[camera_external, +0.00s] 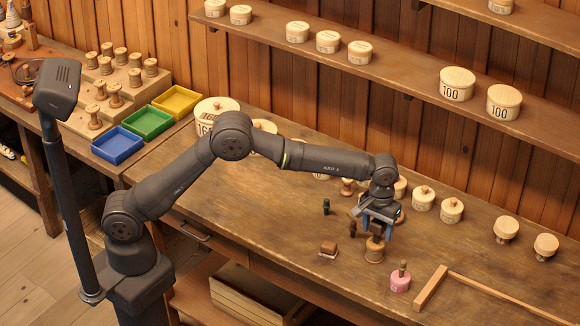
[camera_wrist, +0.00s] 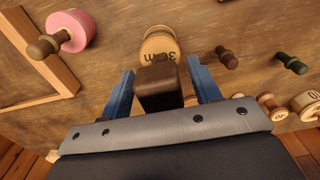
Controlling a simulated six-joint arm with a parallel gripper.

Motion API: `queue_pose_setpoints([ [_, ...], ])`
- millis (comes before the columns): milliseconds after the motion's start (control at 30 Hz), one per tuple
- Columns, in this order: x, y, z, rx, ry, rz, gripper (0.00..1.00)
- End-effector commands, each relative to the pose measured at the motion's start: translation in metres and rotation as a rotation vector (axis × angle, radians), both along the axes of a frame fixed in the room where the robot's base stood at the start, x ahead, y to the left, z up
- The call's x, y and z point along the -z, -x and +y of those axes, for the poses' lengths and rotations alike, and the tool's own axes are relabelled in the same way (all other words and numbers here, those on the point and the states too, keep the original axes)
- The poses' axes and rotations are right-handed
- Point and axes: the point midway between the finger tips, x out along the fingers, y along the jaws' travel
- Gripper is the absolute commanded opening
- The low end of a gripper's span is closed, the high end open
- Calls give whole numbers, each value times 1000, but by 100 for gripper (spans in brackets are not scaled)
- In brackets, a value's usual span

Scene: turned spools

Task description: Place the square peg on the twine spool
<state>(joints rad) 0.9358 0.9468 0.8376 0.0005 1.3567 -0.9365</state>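The square peg (camera_wrist: 158,88) is dark brown and stands between my gripper's blue fingers in the wrist view. A tan spool (camera_wrist: 160,42) marked "30m", which looks like the twine spool, is right behind and below the peg. It also shows in the external view (camera_external: 374,253), upright on the bench under my gripper (camera_external: 376,232). My gripper (camera_wrist: 159,82) is around the peg, with a narrow gap visible on each side, so it looks open. The peg hides part of the spool's top, and its lower end is hard to see.
A pink spool with a peg (camera_external: 400,280) stands to the right, beside a wooden L-shaped edge (camera_external: 430,287). Several spools line the back.

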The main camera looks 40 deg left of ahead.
Motion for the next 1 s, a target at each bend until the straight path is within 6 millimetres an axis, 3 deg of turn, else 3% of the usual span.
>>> queue_pose_setpoints([
  [367, -7, 0, 0, 0, 1, -1, 58],
  [800, -92, 0, -1, 0, 4, -2, 58],
  [1000, -117, 0, 0, 1, 1, 0, 58],
])
